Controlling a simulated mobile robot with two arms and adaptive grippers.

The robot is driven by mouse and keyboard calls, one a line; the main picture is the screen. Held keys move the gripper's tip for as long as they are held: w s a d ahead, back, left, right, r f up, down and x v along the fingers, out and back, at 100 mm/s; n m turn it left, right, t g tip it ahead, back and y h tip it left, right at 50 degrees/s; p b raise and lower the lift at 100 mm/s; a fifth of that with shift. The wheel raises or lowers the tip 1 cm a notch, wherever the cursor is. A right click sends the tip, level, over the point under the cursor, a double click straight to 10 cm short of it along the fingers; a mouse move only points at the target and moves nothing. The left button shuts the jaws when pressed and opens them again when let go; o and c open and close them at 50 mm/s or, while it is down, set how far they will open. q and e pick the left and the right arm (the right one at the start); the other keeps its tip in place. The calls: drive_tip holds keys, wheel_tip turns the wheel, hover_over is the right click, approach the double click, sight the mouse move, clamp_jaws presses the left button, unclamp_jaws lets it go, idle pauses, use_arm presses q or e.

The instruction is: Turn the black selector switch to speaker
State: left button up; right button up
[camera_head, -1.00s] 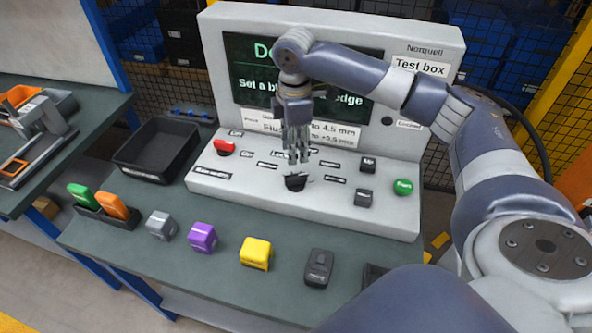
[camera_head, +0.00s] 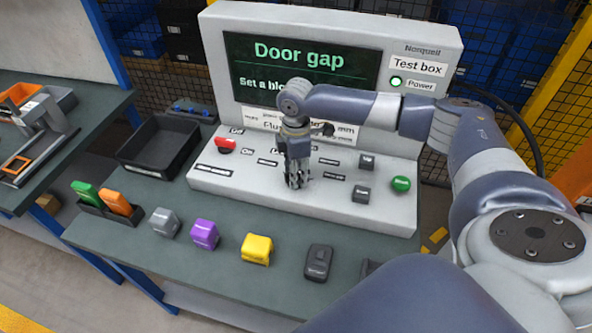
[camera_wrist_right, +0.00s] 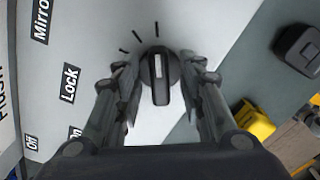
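The black selector switch (camera_wrist_right: 161,85) is a round knob with a raised grip bar and a white mark, on the sloping front of the white test box (camera_head: 325,205). My right gripper (camera_head: 297,184) points down at the panel and hides the switch in the head view. In the right wrist view, its two fingers (camera_wrist_right: 160,62) stand apart on either side of the knob, with narrow gaps showing. Short black tick marks lie around the knob. I cannot make out a speaker label. My left gripper is not in view.
Yellow (camera_head: 256,249), purple (camera_head: 205,234) and grey (camera_head: 164,222) blocks and a black device (camera_head: 319,262) lie in front. An empty black tray (camera_head: 160,146) stands left.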

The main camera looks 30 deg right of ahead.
clamp_jaws()
drive_tip(key=shift+r+n+p, duration=0.15)
drive_tip(key=shift+n+p, duration=0.55)
drive_tip(key=shift+p, duration=0.15)
drive_tip(key=shift+n+p, duration=0.6)
drive_tip(key=shift+n, duration=0.1)
drive_tip(key=shift+w+n+p, duration=0.1)
drive_tip(key=shift+n+p, duration=0.75)
drive_tip(key=shift+n, duration=0.65)
